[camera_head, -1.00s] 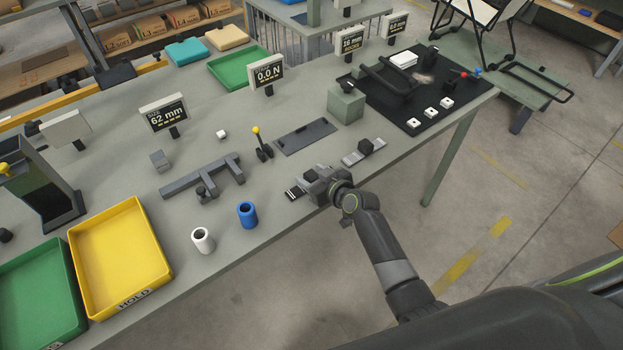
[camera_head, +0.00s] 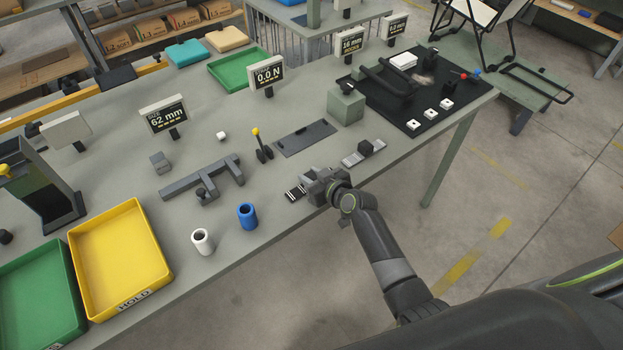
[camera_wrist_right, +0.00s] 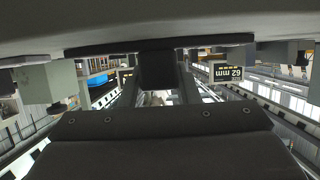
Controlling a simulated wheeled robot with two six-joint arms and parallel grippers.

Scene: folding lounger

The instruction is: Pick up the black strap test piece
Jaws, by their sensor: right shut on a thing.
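My right gripper (camera_head: 309,179) is low at the table's front edge, in the middle of the head view. It is shut on a small dark piece, which I take to be the black strap test piece (camera_wrist_right: 161,71). In the right wrist view the piece is a dark block between the two fingers. In the head view the gripper mostly hides it. I cannot tell whether the piece touches the table. My left gripper is not in view.
A grey strip with a black block (camera_head: 365,147) lies to the right of the gripper. A blue cup (camera_head: 247,216), a white cup (camera_head: 202,241) and a yellow tray (camera_head: 168,272) stand to the left. A dark flat plate (camera_head: 305,137) and a yellow-knobbed lever (camera_head: 262,146) lie behind.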

